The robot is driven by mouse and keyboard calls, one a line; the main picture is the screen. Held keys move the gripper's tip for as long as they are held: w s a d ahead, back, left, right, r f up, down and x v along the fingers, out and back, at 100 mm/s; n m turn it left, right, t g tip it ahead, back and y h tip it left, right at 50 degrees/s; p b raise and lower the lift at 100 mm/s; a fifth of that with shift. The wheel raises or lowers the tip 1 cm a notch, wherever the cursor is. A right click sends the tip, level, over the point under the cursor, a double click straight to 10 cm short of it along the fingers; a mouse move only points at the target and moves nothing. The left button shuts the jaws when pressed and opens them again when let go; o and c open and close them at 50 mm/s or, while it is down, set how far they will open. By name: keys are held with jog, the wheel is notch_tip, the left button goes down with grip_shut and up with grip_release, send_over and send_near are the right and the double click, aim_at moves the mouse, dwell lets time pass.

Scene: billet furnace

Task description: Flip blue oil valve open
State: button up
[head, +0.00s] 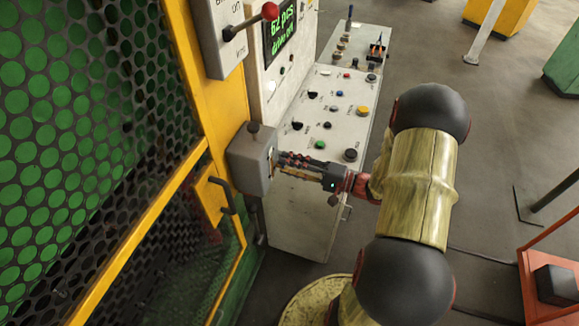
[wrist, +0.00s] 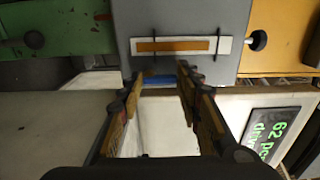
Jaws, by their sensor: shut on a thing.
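The blue oil valve handle (wrist: 160,79) shows in the wrist view as a short blue bar at the lower edge of a grey box (wrist: 225,20). My gripper (wrist: 159,76) has one fingertip at each end of the blue bar and is shut on it. In the head view, my gripper (head: 277,162) reaches left to the front of the same grey box (head: 243,158). The fingers hide the blue handle there, so its angle is not clear. The box face carries a white strip with an orange bar (wrist: 175,45).
A sloped control panel (head: 335,110) with several buttons and knobs stands just behind my gripper. A green-lettered display (head: 280,25) is above.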

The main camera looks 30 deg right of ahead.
dwell(0.3)
jog(key=o, duration=1.2)
jog(key=shift+c, duration=0.2)
jog(key=shift+s, duration=0.1)
jog(key=v, duration=1.1)
jog(key=shift+s+d, duration=0.3)
